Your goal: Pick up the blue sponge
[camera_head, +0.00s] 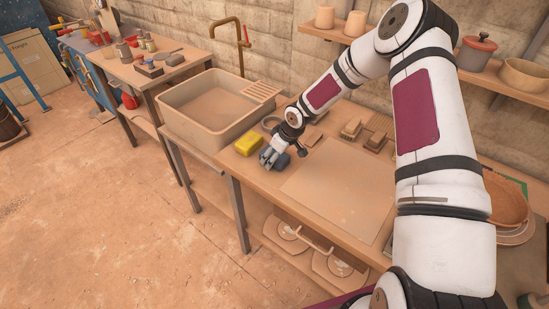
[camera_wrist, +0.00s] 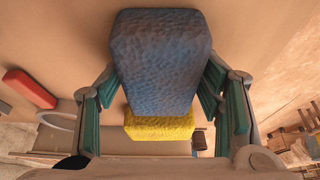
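The blue sponge (camera_wrist: 162,62) is a rounded, rough-textured block. It fills the upper middle of the wrist view, between the two green-padded fingers of my gripper (camera_wrist: 162,88). The fingers stand wide, one on each side, close to its edges; whether they press on it I cannot tell. In the head view my gripper (camera_head: 270,157) is low over the counter. The blue sponge (camera_head: 283,160) shows at its right side, partly hidden by it. I cannot tell whether the sponge rests on the counter or is slightly raised.
A yellow sponge (camera_head: 248,144) lies on the counter (camera_head: 330,185) just left of my gripper, and shows behind the blue one in the wrist view (camera_wrist: 160,127). A basin (camera_head: 215,125) stands further left. Small blocks (camera_head: 351,128) lie behind. The counter's front middle is clear.

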